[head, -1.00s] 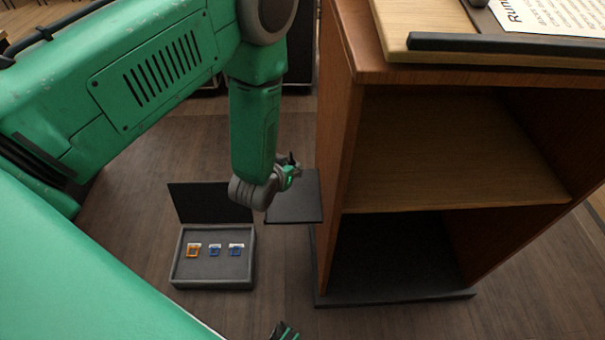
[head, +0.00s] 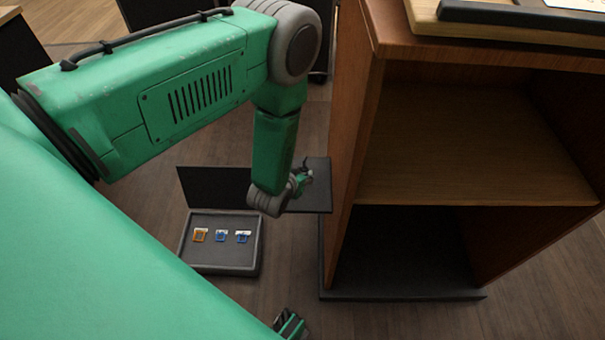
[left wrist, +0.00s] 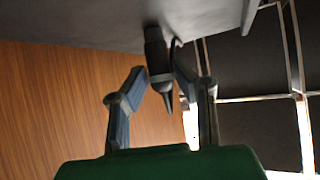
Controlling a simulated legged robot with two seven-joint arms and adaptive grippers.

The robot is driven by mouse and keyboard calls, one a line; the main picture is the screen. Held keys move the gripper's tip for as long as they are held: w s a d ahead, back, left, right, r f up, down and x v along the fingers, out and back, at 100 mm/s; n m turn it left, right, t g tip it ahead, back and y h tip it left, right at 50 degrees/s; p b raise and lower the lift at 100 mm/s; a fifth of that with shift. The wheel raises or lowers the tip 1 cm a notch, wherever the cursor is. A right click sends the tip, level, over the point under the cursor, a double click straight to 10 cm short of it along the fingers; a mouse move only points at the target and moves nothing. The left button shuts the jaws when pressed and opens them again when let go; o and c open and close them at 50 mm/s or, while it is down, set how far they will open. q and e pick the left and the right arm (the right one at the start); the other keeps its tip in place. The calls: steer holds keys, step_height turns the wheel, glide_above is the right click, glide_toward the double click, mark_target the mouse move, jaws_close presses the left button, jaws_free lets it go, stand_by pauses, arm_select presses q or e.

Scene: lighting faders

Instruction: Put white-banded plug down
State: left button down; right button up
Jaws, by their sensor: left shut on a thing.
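My left gripper (head: 303,179) is over the small dark side shelf (head: 312,204) fixed to the lectern's left side. In the left wrist view its fingers (left wrist: 167,80) are shut on a dark, tapered plug (left wrist: 155,50) with a thin curved loop beside it. I cannot make out a white band on the plug. The plug's blunt end is close against the grey shelf surface (left wrist: 90,22); whether it touches I cannot tell. My right gripper (head: 291,325) shows only partly at the bottom edge, and its fingers cannot be read.
An open grey case (head: 222,268) stands on the floor left of the shelf, its dark lid (head: 212,187) raised. It holds one orange piece (head: 200,236) and two blue pieces (head: 221,236). The wooden lectern (head: 345,150) stands close at the right of my left gripper.

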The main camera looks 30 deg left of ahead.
arm_select(q)
steer(key=shift+d+f, duration=0.1)
steer(key=shift+f, duration=0.1)
steer(key=c, duration=1.3)
jaws_free()
